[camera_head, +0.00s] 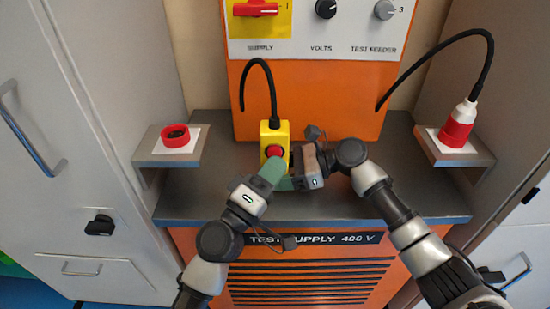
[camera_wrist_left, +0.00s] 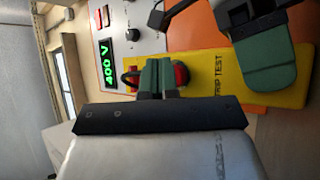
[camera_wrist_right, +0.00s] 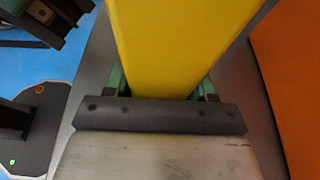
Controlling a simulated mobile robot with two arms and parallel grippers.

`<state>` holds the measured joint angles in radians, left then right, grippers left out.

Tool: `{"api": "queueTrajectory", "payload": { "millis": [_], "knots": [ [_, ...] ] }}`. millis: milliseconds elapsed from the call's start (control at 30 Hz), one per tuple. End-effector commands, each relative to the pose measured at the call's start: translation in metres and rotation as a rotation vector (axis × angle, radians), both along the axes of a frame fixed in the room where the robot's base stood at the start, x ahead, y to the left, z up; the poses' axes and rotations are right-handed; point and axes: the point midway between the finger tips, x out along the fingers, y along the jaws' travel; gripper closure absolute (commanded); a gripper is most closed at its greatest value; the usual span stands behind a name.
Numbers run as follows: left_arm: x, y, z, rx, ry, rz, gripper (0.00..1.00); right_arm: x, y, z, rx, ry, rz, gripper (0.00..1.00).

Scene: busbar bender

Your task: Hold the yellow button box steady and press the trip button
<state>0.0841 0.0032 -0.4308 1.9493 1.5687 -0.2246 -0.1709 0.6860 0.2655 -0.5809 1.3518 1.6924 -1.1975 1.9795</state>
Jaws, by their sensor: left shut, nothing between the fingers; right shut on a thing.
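The yellow button box (camera_head: 283,130) stands upright on the grey bench, with a black cable rising from its top. Its red button (camera_head: 274,151) faces me. In the left wrist view the box (camera_wrist_left: 218,75) bears the words TRIP TEST, and the button (camera_wrist_left: 181,76) is partly hidden behind my left fingers. My left gripper (camera_head: 272,167) is shut and empty, its tips at the button; whether they touch it I cannot tell. My right gripper (camera_head: 291,163) is shut on the box from the right. The right wrist view shows the box (camera_wrist_right: 175,45) between its fingers.
The orange test supply (camera_head: 320,95) with its panel stands behind the box; its display (camera_wrist_left: 106,62) reads 400 V. A red ring-shaped part (camera_head: 175,135) sits on the left shelf. A red and white plug (camera_head: 459,125) stands on the right shelf. Grey cabinets flank the bench.

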Motion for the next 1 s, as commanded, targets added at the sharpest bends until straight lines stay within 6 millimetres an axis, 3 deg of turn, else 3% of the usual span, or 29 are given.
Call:
{"api": "queueTrajectory", "payload": {
  "millis": [167, 700, 1000],
  "knots": [
    [-0.004, 0.000, 0.000, 0.001, 0.000, -0.001, 1.00, 0.001, 0.000, 0.001, 0.001, -0.001, -0.002, 0.58],
    [-0.055, 0.000, 0.000, 0.000, 0.001, -0.002, 1.00, 0.001, 0.000, 0.001, 0.001, 0.000, -0.003, 0.58],
    [-0.060, 0.000, 0.000, 0.001, 0.000, -0.001, 1.00, 0.001, 0.000, 0.001, 0.001, 0.000, -0.003, 0.58]
  ]
}}
